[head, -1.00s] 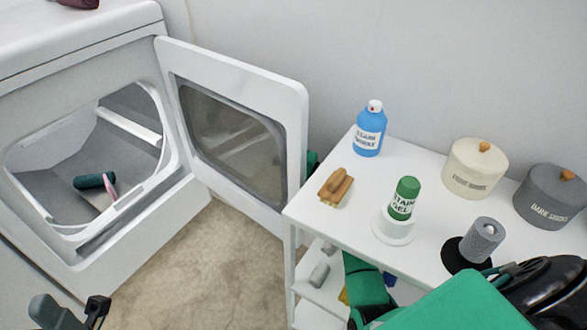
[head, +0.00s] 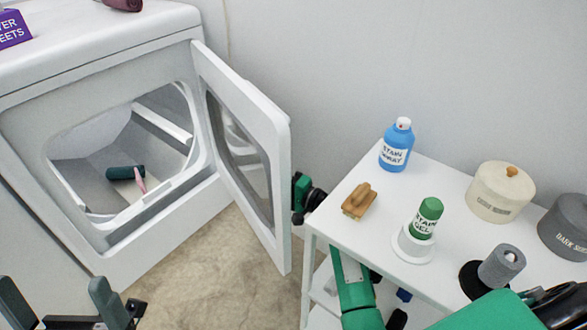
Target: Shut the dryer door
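The white dryer (head: 130,62) stands at the left, its opening (head: 120,150) uncovered. Its door (head: 262,135), with a dark oval window, is hinged on the opening's right side and stands ajar, swung well out. My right arm (head: 355,290) comes up beside the cart, and a green and black part of it (head: 304,196) shows right by the door's free edge, on the outer side. The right fingers are hidden behind the door; contact cannot be told. My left gripper (head: 56,290) is open and empty at the bottom left, in front of the dryer.
A dark green and pink item (head: 128,174) lies inside the drum. A white cart (head: 345,232) at the right holds a blue spray bottle (head: 396,146), a brush (head: 359,201), a green bottle (head: 426,217) and canisters (head: 500,194). Bare floor (head: 200,265) lies before the dryer.

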